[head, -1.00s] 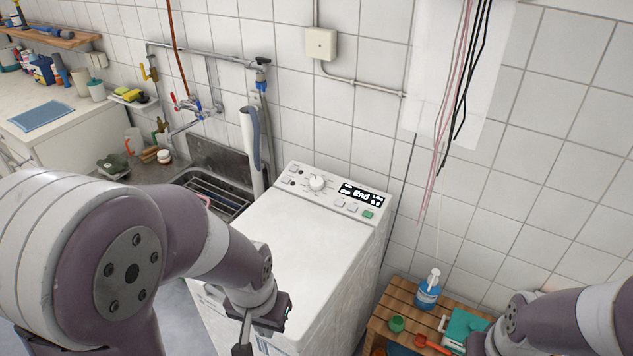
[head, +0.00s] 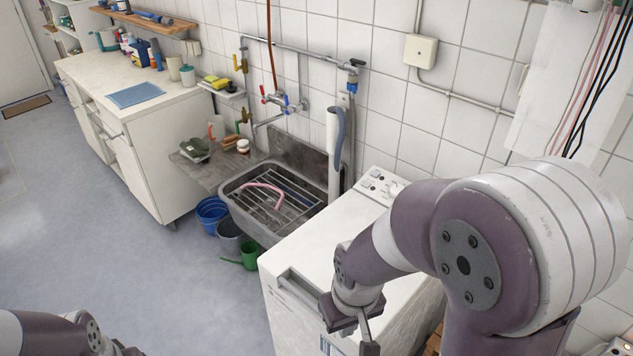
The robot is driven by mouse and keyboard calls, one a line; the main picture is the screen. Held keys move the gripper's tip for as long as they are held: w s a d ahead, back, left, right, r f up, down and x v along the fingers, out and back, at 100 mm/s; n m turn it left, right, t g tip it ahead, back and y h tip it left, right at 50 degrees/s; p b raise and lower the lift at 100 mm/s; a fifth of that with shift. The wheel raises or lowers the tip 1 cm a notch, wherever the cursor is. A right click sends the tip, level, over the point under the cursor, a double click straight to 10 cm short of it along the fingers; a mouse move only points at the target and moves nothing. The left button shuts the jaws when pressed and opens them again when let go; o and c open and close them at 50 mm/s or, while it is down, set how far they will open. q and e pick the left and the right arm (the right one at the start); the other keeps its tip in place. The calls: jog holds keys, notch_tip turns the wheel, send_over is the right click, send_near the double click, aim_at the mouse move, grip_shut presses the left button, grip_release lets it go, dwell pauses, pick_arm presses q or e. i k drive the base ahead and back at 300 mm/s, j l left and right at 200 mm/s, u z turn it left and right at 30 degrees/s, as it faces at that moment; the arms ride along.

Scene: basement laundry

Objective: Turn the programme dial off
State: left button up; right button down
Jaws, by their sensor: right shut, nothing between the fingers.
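The white top-loading washing machine (head: 318,238) stands against the tiled wall, right of the sink. Its programme dial (head: 396,188) is a small white knob on the rear panel, next to a few buttons (head: 374,178). My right arm crosses in front of the panel and hides the display; the dial's pointer is too small to read. My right gripper (head: 362,332) is shut and empty, low near the machine's front, apart from the dial. My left gripper (head: 125,350) is at the bottom left edge, mostly cut off, far from the machine.
A metal sink (head: 270,200) with a rack and pink hose adjoins the machine's left side. Blue and grey buckets (head: 212,212) and a green watering can (head: 247,257) stand below it. A white counter (head: 150,120) is farther left. The floor at left is clear.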

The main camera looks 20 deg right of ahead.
aim_at(394, 189)
jog(key=i+j+u, duration=0.4)
jog(key=j, duration=0.3)
jog(key=i+j+u, duration=0.45)
jog(key=i, duration=0.2)
jog(key=i+z, duration=0.2)
jog(key=z, duration=0.2)
jog(key=i+z, duration=0.15)
jog(key=z, duration=0.25)
jog(key=i+z, duration=0.2)
jog(key=z, duration=0.2)
jog(key=i+j+z, duration=0.1)
jog(key=z, duration=0.35)
jog(key=i+j+z, duration=0.2)
jog(key=z, duration=0.2)
jog(key=i+z, duration=0.2)
jog(key=z, duration=0.3)
jog(key=i+j+z, duration=0.15)
jog(key=z, duration=0.3)
jog(key=i+j+z, duration=0.15)
jog(key=z, duration=0.35)
jog(key=i+j+z, duration=0.15)
jog(key=z, duration=0.3)
jog(key=j+z, duration=0.35)
jog(key=z, duration=0.15)
jog(key=i+j+z, duration=0.1)
jog(key=j+z, duration=0.2)
jog(key=z, duration=0.2)
jog(key=j+z, duration=0.25)
jog(key=z, duration=0.2)
